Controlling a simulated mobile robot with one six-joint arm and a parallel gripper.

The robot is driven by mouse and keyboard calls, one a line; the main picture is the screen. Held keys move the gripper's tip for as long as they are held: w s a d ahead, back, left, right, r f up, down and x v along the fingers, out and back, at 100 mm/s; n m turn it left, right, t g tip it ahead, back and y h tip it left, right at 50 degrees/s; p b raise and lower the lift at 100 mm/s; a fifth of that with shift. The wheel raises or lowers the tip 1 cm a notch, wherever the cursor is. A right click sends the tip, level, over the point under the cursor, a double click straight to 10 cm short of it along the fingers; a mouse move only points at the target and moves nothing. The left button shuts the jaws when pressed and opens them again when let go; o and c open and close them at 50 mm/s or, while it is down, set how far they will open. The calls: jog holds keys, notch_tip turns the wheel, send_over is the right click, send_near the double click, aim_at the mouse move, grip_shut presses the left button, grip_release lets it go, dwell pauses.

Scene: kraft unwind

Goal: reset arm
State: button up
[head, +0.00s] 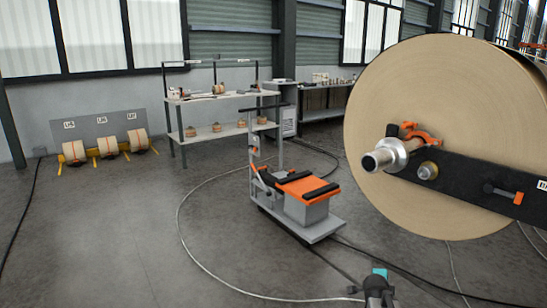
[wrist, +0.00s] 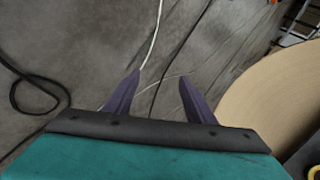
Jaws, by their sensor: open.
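My gripper (wrist: 160,92) is open in the wrist view. In the head view part of my arm shows at the bottom edge, right of the middle; the fingers cannot be made out there. A large kraft paper roll (head: 450,90) fills the right of the head view, on a metal shaft with an orange clamp. The roll (wrist: 285,105) also shows at the right of the wrist view, apart from the fingers.
A grey cart (head: 310,215) with an orange top stands mid-floor. A workbench (head: 225,95) with shelves stands behind it. Three small rolls sit on a rack (head: 100,128) at left. A dark arm (head: 470,180) crosses the big roll.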

jog(key=s+a+f+n+g+y+p, duration=0.1)
jog(key=s+a+f+n+g+p, duration=0.25)
jog(key=s+a+f, duration=0.55)
jog(key=s+a+f+n+g+y+p, duration=0.25)
jog(key=s+a+f+p, duration=0.3)
jog(key=s, duration=0.55)
jog(key=s+a+f+n+g+y+p, duration=0.1)
jog(key=s+a+f+n+g, duration=0.1)
jog(key=s+n, duration=0.5)
jog(key=s+a+f+n+g+p, duration=0.1)
jog(key=s+a+n+g, duration=0.3)
jog(key=s, duration=1.3)
jog(key=shift+s+a+f+n+y, duration=0.3)
jog(key=shift+a+n, duration=0.85)
jog(key=shift+n, duration=1.15)
jog(key=shift+w, duration=0.1)
jog(key=shift+c, duration=0.3)
jog(key=c, duration=0.4)
